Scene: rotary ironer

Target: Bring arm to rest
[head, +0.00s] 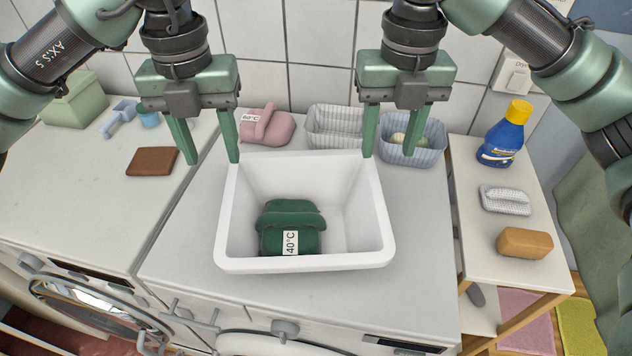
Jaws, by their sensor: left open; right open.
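My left gripper (213,162) is open and empty, hanging above the machine top to the left of the white tub's back corner. My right gripper (390,157) is open and empty, near the tub's back right corner and in front of the baskets. Both grippers point down. The white tub (377,225) stands on the middle machine top. A folded dark green cloth (290,222) with a "40°C" label lies inside the tub, apart from both grippers.
A pink labelled cloth (267,127), a white wire basket (335,127) and a blue-grey basket (428,145) stand at the back. A blue bottle (503,138), a grey cloth (505,199) and a tan sponge (524,242) are on the right-hand table.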

